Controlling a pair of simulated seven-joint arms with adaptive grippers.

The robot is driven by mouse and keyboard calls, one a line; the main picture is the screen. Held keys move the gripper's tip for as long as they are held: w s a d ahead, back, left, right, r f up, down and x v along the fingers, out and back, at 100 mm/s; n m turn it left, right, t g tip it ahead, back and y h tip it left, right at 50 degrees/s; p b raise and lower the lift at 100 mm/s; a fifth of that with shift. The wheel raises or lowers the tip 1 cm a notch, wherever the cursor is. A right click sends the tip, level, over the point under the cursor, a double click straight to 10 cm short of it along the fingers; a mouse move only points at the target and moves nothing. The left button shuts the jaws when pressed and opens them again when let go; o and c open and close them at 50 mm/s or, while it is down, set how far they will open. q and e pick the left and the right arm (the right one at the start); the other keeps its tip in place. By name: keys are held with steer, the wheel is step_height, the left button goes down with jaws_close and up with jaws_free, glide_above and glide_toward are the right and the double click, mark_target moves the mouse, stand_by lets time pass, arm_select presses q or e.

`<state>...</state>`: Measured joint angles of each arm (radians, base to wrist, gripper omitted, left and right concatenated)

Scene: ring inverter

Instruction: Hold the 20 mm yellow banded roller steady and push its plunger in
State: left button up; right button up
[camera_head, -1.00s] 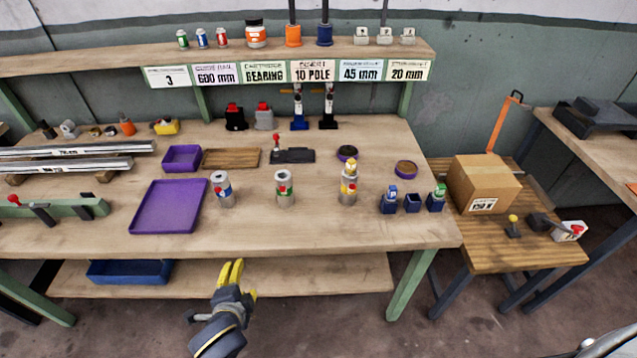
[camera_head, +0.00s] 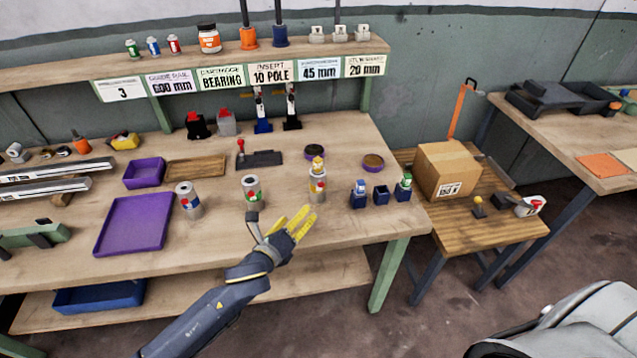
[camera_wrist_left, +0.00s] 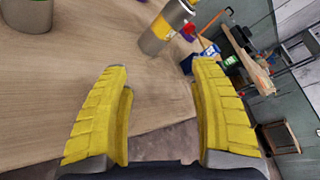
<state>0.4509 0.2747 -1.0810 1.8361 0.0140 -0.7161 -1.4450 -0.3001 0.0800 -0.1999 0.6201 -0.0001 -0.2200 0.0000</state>
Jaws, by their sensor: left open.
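The yellow banded roller (camera_head: 317,187) stands upright on the workbench, silver with a yellow band and a yellow piece on top. In the left wrist view the roller (camera_wrist_left: 163,30) shows beyond the fingertips, its top cut off by the frame edge. My left gripper (camera_head: 297,222) is open and empty, with yellow fingers, just in front of and to the left of the roller, apart from it. In the left wrist view the fingers (camera_wrist_left: 162,85) are spread wide with bare bench between them. My right gripper is not in view.
Small blue holders (camera_head: 380,198) stand to the right. A purple tray (camera_head: 103,247) lies at left. The bench front between is clear.

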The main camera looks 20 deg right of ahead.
mark_target(313, 195)
arm_select(q)
steer(key=w+m, duration=0.1)
steer(key=m, duration=0.1)
steer(key=d+m+g, duration=0.1)
steer(key=m, duration=0.1)
steer(key=w+d+m+h, duration=0.1)
steer(key=shift+w+f+m, duration=0.2)
steer(key=shift+w+m, duration=0.1)
steer(key=shift+m, duration=0.1)
steer(key=m, duration=0.1)
steer(key=w+m+g, duration=0.1)
steer(key=shift+w+d+f+m+h, duration=0.1)
steer(key=shift+w+f+m+h, duration=0.1)
steer(key=shift+f+m+h, duration=0.15)
steer(key=shift+w+a+f+m+g, duration=0.1)
steer(key=shift+w+a+m+g, duration=0.05)
steer(key=shift+w+m, duration=0.55)
steer(key=shift+w+a+f+m+g, duration=0.15)
steer(key=shift+w+m, duration=0.25)
steer(key=shift+m, duration=0.45)
steer(key=shift+x, duration=4.85)
steer(key=shift+o, duration=0.2)
steer(key=shift+r, duration=0.1)
steer(key=c, duration=0.8)
